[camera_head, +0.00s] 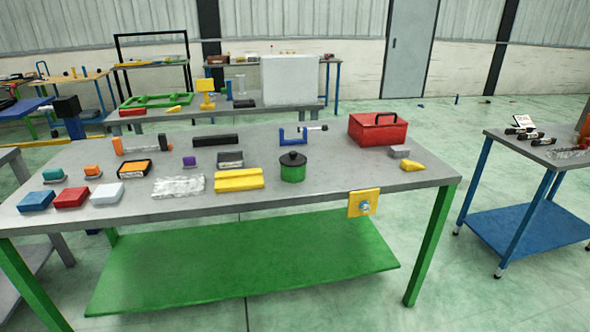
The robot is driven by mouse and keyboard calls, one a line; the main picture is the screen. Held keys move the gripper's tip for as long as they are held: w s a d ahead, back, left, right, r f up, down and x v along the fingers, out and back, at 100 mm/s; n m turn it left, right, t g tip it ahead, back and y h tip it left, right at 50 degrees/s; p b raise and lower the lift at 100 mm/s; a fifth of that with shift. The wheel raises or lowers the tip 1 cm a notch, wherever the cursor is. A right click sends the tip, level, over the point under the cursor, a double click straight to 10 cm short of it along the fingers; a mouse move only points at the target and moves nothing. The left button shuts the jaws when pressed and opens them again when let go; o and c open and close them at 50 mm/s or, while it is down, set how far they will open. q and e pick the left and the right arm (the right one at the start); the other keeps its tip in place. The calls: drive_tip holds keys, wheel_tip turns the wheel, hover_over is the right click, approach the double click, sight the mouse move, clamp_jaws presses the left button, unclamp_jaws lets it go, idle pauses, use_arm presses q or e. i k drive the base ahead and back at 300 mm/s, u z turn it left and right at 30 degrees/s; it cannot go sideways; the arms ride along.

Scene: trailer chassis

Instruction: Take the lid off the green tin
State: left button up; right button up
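The green tin (293,173) stands upright on the grey table, right of the table's middle and near its front edge. Its dark lid (292,158) with a small black knob on top sits on the tin. Neither of my grippers shows in the head view, so nothing is seen touching the tin or lid.
A yellow block (239,180) lies just left of the tin, and a blue clamp (292,137) stands behind it. A red toolbox (378,129) is at the back right. A yellow plate (363,203) hangs at the front edge. The grey tabletop (330,180) is clear right of the tin.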

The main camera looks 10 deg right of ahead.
sight(293, 159)
drive_tip(key=u, duration=1.1)
drive_tip(key=k, duration=0.1)
drive_tip(key=z, duration=2.6)
drive_tip(key=i, duration=0.9)
drive_tip(key=z, duration=0.35)
drive_tip(key=i, duration=1.2)
drive_tip(key=u, duration=1.2)
drive_tip(key=i, duration=0.65)
drive_tip(key=u, duration=0.6)
